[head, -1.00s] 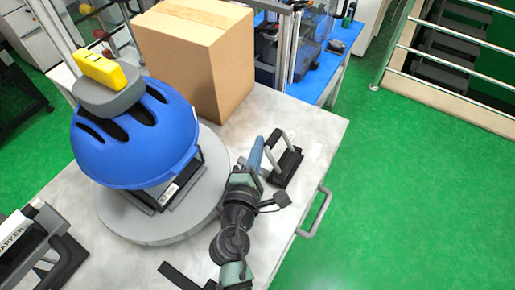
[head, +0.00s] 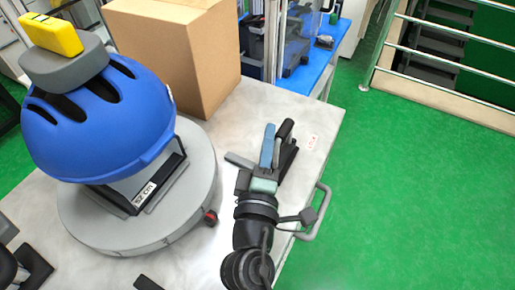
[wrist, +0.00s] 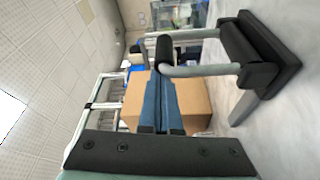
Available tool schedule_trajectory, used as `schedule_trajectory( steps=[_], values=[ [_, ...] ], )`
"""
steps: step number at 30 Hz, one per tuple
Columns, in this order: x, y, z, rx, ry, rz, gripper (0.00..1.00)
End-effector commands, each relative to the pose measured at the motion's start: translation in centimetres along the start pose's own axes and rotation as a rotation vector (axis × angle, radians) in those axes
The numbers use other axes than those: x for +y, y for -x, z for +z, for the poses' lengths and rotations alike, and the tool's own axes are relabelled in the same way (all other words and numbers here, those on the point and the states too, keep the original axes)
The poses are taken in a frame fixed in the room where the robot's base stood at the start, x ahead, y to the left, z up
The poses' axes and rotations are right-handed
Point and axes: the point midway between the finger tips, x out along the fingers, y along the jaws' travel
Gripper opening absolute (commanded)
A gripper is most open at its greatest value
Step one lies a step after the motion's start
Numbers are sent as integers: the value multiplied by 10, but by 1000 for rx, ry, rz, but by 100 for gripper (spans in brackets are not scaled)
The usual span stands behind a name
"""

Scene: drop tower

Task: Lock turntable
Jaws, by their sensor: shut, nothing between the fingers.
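The turntable is a round grey disc (head: 85,222) at the left of the table in the head view. A blue helmet (head: 105,125) sits above it on a dark-framed mount. A small red-and-black knob (head: 211,217) shows at the disc's right edge. My gripper (head: 268,135) is right of the disc, above the table, with its blue fingers together and nothing between them. The fingers also show in the wrist view (wrist: 160,100). A grey handle with black grips (wrist: 205,70) is just right of them there. In the head view my gripper partly hides that handle (head: 289,150).
A cardboard box (head: 180,55) stands behind the turntable. A yellow block on a grey pad (head: 52,35) tops the helmet. A rail handle (head: 318,212) runs along the table's right edge. Green floor (head: 410,200) is clear to the right.

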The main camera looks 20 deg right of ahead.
Motion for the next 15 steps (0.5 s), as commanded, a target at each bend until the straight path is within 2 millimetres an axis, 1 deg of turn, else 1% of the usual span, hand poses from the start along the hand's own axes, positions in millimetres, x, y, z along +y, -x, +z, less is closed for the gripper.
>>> schedule_trajectory(
  steps=[1, 9, 15],
  values=[
    [-8, 2, 6, -1, -41, 17, 0],
    [-2, 9, 27, -2, -273, 97, 0],
    [2, 14, 39, -1, -411, 145, 0]
  ],
)
